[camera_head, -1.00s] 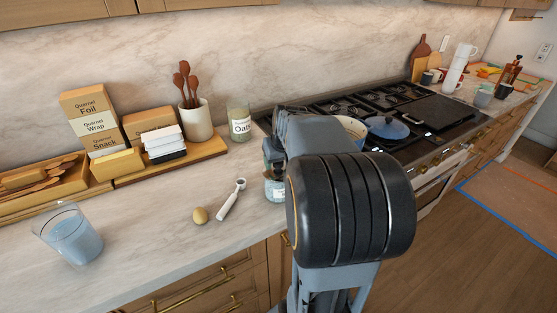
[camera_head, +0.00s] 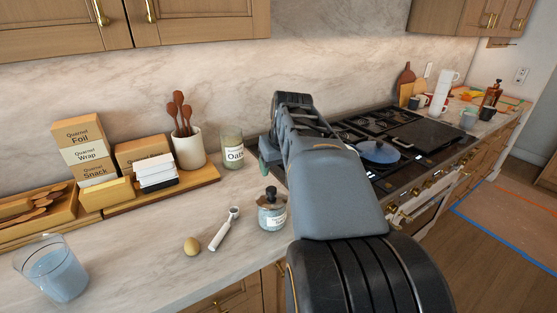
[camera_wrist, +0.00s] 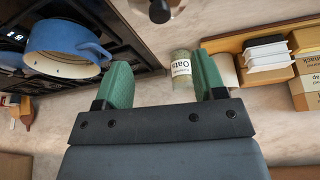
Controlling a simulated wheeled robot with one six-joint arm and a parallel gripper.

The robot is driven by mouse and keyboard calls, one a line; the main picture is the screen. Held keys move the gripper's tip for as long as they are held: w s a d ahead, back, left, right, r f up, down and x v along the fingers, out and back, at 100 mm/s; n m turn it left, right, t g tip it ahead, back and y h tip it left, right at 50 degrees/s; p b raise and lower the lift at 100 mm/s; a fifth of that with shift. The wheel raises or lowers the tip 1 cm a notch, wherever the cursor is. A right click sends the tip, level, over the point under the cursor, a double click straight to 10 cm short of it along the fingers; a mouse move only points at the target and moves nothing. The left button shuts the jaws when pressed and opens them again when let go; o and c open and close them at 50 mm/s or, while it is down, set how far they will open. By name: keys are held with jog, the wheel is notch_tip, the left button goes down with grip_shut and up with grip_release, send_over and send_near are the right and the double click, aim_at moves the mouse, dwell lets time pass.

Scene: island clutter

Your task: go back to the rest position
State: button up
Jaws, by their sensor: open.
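My arm reaches across the middle of the head view over the counter. My gripper (camera_wrist: 163,75) shows in the wrist view with its two green fingers wide apart and nothing between them touching either one. In the head view a green finger shows beside the arm near the oats jar, and the rest of the gripper is mostly hidden. The oats jar (camera_head: 232,148) stands at the back of the counter. It also shows beyond the fingers in the wrist view (camera_wrist: 181,66).
A blue pot (camera_wrist: 62,45) is close to one finger in the wrist view. Wall cupboards (camera_head: 190,22) hang above.

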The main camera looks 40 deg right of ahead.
jog(key=shift+v, duration=1.05)
jog(key=s+a+f+n, duration=0.1)
jog(key=s+a+f, duration=0.2)
jog(key=a+f, duration=0.4)
jog(key=s+a+f+n+y, duration=0.1)
jog(key=s+a+f+n, duration=0.1)
jog(key=a+f, duration=0.6)
jog(key=s+a, duration=0.1)
jog(key=a, duration=0.3)
jog(key=shift+s+f+n+g, duration=0.15)
jog(key=shift+s+n+g, duration=0.15)
jog(key=shift+s, duration=0.05)
